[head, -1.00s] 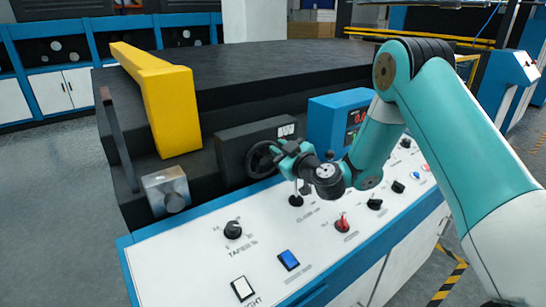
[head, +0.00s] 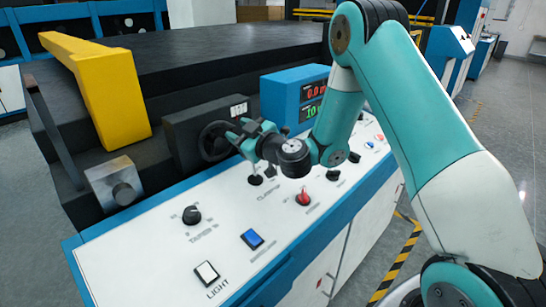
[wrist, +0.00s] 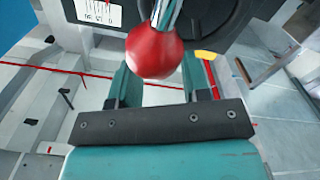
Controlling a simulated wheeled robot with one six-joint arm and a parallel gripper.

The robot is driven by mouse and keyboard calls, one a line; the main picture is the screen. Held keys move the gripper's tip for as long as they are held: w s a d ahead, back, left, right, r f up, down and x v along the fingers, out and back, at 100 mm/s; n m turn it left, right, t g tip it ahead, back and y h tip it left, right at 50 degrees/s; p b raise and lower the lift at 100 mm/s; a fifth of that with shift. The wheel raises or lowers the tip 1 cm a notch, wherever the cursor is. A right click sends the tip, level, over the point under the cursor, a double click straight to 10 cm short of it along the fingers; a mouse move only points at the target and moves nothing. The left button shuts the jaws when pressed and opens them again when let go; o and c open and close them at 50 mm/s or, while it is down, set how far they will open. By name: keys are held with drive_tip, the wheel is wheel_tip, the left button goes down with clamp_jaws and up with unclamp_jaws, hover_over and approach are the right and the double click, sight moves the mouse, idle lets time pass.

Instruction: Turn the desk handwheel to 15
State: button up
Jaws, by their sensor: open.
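The dark handwheel (head: 213,141) is on the front of a black box, with a small white readout (head: 239,110) above it; its digits are too small to read surely. My gripper (head: 234,136) is at the right side of the wheel and hides part of its rim. In the wrist view, my gripper (wrist: 160,82) is open. A red ball knob (wrist: 153,53) on a metal stem shows between and just beyond the fingers. Contact cannot be told. Part of the dark wheel (wrist: 205,15) and a white scale (wrist: 99,12) show behind it.
The white console (head: 150,250) below carries a black knob (head: 191,215), a blue button (head: 252,239), a red switch (head: 303,198) and levers. A blue display box (head: 285,95) stands right of the wheel. A yellow bar (head: 105,100) is at left.

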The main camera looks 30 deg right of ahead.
drive_tip(key=b+v, duration=1.4)
drive_tip(key=b, duration=0.4)
drive_tip(key=shift+s+b, duration=0.3)
drive_tip(key=shift+s, duration=0.1)
drive_tip(key=shift+d, duration=0.1)
